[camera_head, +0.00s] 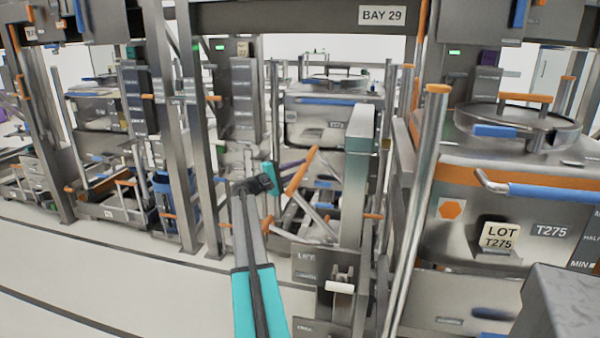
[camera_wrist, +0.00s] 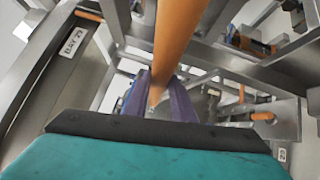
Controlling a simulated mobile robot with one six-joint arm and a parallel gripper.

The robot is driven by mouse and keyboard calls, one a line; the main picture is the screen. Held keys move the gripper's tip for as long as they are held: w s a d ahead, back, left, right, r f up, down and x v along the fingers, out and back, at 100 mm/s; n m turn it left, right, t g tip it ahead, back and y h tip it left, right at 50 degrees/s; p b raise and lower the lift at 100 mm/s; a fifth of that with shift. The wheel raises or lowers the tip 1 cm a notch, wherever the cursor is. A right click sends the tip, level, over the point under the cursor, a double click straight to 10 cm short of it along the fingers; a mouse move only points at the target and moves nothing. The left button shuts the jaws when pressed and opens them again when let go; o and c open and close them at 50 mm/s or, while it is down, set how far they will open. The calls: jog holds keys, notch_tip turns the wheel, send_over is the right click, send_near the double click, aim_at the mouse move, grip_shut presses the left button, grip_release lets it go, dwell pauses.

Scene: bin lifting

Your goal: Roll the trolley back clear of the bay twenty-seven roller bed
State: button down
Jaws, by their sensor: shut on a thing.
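My gripper (camera_head: 288,180) reaches in from the bottom centre of the head view. Its purple fingers are shut on an orange handle bar (camera_head: 301,171). In the wrist view the bar (camera_wrist: 180,32) runs down between the two purple fingers (camera_wrist: 158,103). The bar slopes beside a grey metal upright (camera_head: 357,190) with a panel marked like "LIFT" (camera_head: 306,258) in front. I cannot tell how the bar joins the trolley. The sign on the beam above reads BAY 29 (camera_head: 382,15), also in the wrist view (camera_wrist: 75,39). No bay 27 sign or roller bed is clearly readable.
A large steel bin marked T275 (camera_head: 470,210) stands close on the right, behind a grey post (camera_head: 418,200). Frame uprights (camera_head: 180,130) stand left of the arm. More bins (camera_head: 325,115) stand behind. Pale floor (camera_head: 110,265) is open at the lower left.

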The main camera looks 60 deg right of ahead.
jog(key=shift+s+d+r+g, duration=0.35)
jog(key=shift+s+r, duration=0.15)
jog(key=shift+s, duration=0.45)
jog(key=c, duration=1.8)
grip_release()
jog(key=shift+s+y, duration=0.1)
jog(key=shift+y, duration=0.2)
jog(key=shift+c, duration=0.2)
jog(key=o, duration=0.4)
jog(key=shift+s+m, duration=0.25)
jog(key=shift+m, duration=0.05)
jog(key=shift+c, duration=0.2)
jog(key=shift+w+f, duration=0.15)
jog(key=shift+w, duration=0.05)
jog(key=shift+w+a+f, duration=0.2)
jog(key=shift+w+a, duration=0.15)
jog(key=shift+a, duration=0.05)
jog(key=b+v, duration=0.1)
jog(key=v, duration=1.2)
jog(key=shift+s, duration=0.15)
